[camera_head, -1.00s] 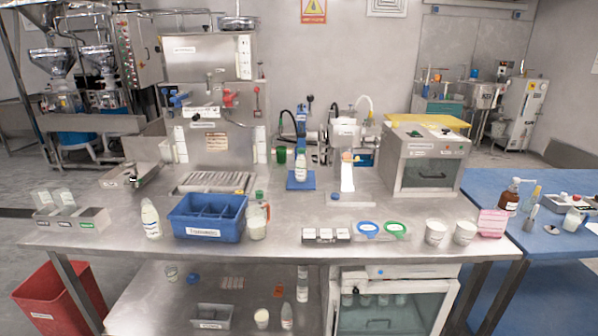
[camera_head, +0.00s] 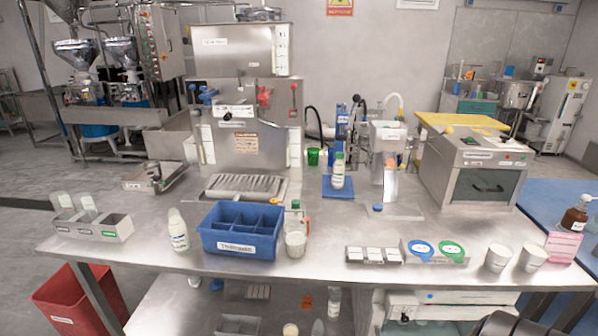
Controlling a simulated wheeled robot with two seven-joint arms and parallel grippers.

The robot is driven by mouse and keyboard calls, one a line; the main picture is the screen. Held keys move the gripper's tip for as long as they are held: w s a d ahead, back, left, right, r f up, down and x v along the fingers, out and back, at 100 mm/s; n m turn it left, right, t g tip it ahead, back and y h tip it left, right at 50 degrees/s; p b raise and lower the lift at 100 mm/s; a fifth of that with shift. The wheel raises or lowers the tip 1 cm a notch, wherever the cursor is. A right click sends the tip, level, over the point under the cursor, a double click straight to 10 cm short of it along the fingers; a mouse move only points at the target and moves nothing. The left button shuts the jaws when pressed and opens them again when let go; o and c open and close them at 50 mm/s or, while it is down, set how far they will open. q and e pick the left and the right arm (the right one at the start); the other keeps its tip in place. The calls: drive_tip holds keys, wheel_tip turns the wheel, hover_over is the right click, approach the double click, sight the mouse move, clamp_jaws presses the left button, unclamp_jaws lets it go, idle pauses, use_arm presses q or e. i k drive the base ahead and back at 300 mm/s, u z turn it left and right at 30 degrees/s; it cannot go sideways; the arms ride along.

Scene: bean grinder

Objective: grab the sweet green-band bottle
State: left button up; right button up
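A white bottle with a green top (camera_head: 338,170) stands upright on a small blue mat (camera_head: 340,189) at the back middle of the steel table. A second white bottle (camera_head: 178,230) stands at the front left, left of the blue divided bin. A clear container with pale contents (camera_head: 296,241) stands right of the bin, with a green-topped item (camera_head: 295,206) behind it. The labels are too small to read, so I cannot tell which is the sweet green-band bottle. Neither gripper shows. A dark shape at the lower right edge may be part of my arm.
The blue divided bin (camera_head: 240,226) sits at the front middle. Blue and green round items (camera_head: 436,249) and white cups (camera_head: 498,258) stand front right. A steel machine (camera_head: 245,150) and a boxy oven-like unit (camera_head: 478,180) stand behind. Bare steel lies between bin and mat.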

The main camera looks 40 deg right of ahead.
sight(339, 167)
drive_tip(key=z, duration=0.1)
drive_tip(key=i, duration=0.9)
drive_tip(key=z, duration=0.7)
